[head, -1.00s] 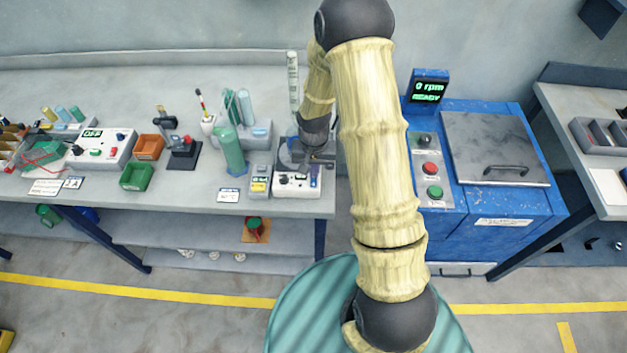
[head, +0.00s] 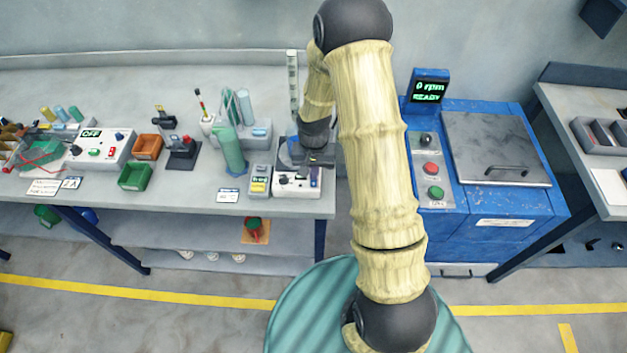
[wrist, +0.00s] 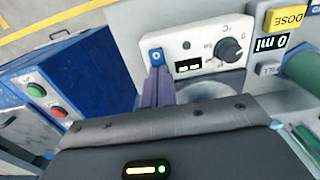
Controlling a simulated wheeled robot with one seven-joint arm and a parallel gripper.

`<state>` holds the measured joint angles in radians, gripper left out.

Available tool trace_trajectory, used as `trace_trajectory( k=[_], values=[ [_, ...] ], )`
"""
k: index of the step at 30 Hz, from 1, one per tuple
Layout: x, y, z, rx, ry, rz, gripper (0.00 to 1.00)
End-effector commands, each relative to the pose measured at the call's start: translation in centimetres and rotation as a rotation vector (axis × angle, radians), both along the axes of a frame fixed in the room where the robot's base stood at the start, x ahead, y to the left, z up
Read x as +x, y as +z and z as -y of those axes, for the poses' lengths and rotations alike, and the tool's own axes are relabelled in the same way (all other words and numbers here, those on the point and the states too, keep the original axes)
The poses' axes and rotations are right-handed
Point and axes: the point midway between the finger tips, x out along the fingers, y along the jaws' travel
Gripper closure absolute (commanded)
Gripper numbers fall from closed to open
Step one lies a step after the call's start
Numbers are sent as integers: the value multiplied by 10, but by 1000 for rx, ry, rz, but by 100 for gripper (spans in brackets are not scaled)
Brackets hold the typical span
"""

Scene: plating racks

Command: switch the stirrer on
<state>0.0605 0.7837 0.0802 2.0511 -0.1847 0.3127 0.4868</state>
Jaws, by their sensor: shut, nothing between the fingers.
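The stirrer (head: 290,189) is a small white box at the right end of the left bench. Its white front panel (wrist: 205,30) fills the upper middle of the wrist view, with a black knob (wrist: 230,50), a small dark display (wrist: 188,66) and a blue switch (wrist: 156,56). My gripper (wrist: 156,72) is shut and empty, its purplish fingertips right at the blue switch. I cannot tell whether they touch it. In the head view my gripper (head: 315,166) is over the stirrer's right part and hides much of its top. Which way the switch is set is unclear.
A dosing unit with a yellow DOSE key (wrist: 287,18) stands close beside the stirrer. A green bottle (head: 232,152) is further left. The blue centrifuge (head: 510,215), reading 0 rpm, stands right of the bench, across a narrow gap.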

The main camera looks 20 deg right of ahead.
Motion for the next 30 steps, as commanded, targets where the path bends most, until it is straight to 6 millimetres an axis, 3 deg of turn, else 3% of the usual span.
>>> trace_trajectory(
  k=[9, 30],
  values=[
    [-1, 0, 0, 0, 0, -2, 100],
    [0, 46, 0, 0, 1, 0, 100]
  ],
)
